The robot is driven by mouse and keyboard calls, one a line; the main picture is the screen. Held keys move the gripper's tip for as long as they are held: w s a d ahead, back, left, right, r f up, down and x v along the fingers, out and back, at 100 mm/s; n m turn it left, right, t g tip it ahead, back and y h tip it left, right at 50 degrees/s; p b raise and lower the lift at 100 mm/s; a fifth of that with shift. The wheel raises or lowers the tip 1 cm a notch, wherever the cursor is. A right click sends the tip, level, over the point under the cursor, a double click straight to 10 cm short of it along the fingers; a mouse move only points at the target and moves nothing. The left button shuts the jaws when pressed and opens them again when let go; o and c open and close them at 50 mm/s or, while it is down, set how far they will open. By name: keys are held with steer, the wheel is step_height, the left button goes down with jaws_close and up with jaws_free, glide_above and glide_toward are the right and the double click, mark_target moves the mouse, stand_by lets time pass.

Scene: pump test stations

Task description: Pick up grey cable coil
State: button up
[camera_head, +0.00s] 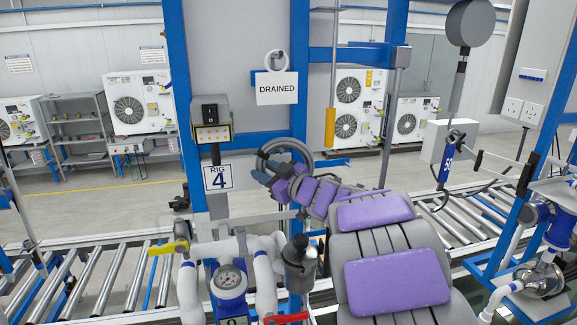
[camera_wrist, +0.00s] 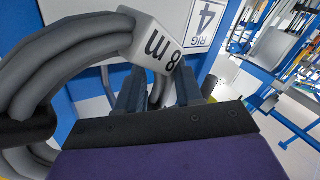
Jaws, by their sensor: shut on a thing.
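The grey cable coil (camera_head: 307,155) shows in the head view at the blue post, just right of the RIG 4 sign. In the wrist view the coil (camera_wrist: 62,75) fills the left side as thick grey loops, with a white tag marked 8 m (camera_wrist: 157,42). My gripper (camera_head: 270,170) reaches it from the lower right and is shut on it. In the wrist view the gripper (camera_wrist: 158,88) shows two dark fingers just below the tag; the exact grip contact is partly hidden. I cannot tell whether the coil also rests on a support.
White pump pipes with a gauge (camera_head: 230,280) and a yellow-handled valve (camera_head: 170,247) stand below. A roller conveyor (camera_head: 85,283) crosses behind.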

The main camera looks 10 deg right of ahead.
steer(key=shift+d+r, duration=0.1)
steer(key=shift+r, duration=0.05)
jaws_close()
steer(key=shift+r, duration=0.1)
steer(key=shift+s+r+p, duration=0.1)
steer(key=shift+r+p, duration=0.75)
steer(key=shift+p, duration=0.3)
steer(key=s+p, duration=0.1)
steer(key=s, duration=1.7)
steer(key=shift+f+p, duration=0.2)
steer(key=shift+p, duration=0.15)
